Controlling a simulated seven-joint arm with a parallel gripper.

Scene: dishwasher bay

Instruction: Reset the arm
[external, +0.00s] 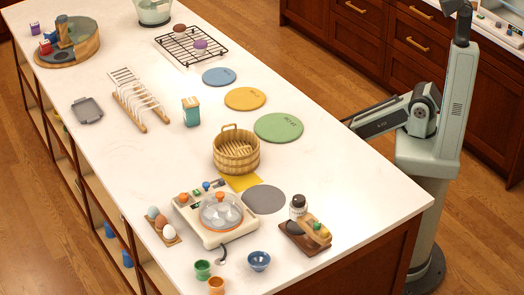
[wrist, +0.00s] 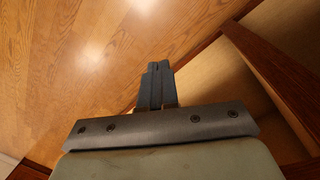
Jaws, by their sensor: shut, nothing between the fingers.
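My gripper (wrist: 158,68) shows in the wrist view with its two dark fingers together and nothing between them. It points over the wooden floor beside an open-fronted wooden cabinet. In the external view my arm stands folded at the right, beside the white counter (external: 330,195). Its forearm reaches left to the counter's right edge. I cannot make out the fingertips there.
Near that edge lie a green disc (external: 278,128), a yellow disc (external: 245,98) and a blue disc (external: 219,76). A wooden basket (external: 236,155), a cooker with a glass lid (external: 219,215) and a dish rack (external: 140,105) stand on the counter. Wooden floor (wrist: 60,60) is clear.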

